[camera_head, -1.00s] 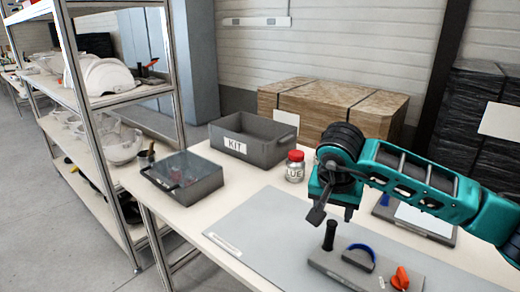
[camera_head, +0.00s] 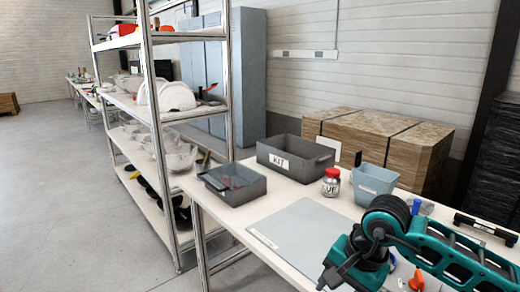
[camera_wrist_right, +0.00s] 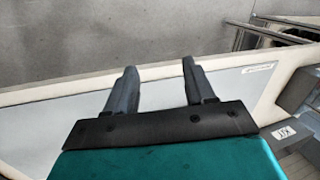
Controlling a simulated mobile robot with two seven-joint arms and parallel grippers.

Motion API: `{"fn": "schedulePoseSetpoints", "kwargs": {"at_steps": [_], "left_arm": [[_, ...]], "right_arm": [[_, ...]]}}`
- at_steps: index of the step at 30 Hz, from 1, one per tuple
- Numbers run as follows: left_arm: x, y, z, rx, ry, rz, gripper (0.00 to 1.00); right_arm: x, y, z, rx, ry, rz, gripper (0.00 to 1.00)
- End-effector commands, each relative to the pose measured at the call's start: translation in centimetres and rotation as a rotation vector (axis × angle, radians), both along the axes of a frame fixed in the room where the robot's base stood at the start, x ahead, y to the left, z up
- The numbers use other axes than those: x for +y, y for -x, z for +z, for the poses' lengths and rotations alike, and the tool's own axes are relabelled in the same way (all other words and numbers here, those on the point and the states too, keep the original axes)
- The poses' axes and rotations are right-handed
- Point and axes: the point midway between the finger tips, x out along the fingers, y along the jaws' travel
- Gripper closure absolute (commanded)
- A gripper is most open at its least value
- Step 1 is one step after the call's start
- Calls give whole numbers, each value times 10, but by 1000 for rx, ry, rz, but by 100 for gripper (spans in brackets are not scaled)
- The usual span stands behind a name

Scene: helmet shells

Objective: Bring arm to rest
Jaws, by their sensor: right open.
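My right arm, teal and black, reaches in from the lower right in the head view and is folded over the front right of the table (camera_head: 225,195). Its gripper (camera_head: 325,285) shows only in part at the bottom edge there. In the right wrist view the two dark fingers of the right gripper (camera_wrist_right: 160,85) stand apart with nothing between them. Beyond them lie the table's pale edge and the grey floor. My left gripper is in neither view.
A grey mat (camera_head: 300,232) lies on the table. An orange item (camera_head: 417,280) sits beside my arm. A shelf rack (camera_head: 160,130) stands left; the floor (camera_head: 110,235) is clear.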

Motion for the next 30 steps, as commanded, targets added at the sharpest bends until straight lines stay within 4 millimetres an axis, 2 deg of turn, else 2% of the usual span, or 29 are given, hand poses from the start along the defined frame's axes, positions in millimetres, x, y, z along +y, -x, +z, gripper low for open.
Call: {"fn": "schedulePoseSetpoints", "kwargs": {"at_steps": [1,4,6,10,12,15,17,20,21,23,25,27,30], "left_arm": [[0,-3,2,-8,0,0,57],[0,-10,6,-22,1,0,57],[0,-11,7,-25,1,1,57],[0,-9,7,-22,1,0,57],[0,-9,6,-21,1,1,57],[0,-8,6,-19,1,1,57],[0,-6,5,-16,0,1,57],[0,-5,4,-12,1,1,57],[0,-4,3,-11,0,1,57],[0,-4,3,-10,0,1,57],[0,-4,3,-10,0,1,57],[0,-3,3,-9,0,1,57],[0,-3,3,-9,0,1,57]], "right_arm": [[27,16,-11,70,-129,-27,46],[84,49,-14,250,-435,-136,46],[119,70,-5,415,-663,-248,46],[161,91,27,786,-1063,-525,46],[168,89,45,1008,-1257,-702,46],[159,76,60,1353,-1501,-982,46],[145,64,60,1570,-1629,-1165,46],[110,45,38,1948,-1811,-1485,46],[93,41,23,-1964,1750,1511,46],[67,39,-7,-1799,1500,1402,46],[37,48,-50,-1596,1230,1259,46],[13,65,-92,-1410,1011,1122,46],[-10,97,-140,-1192,779,953,46]]}}
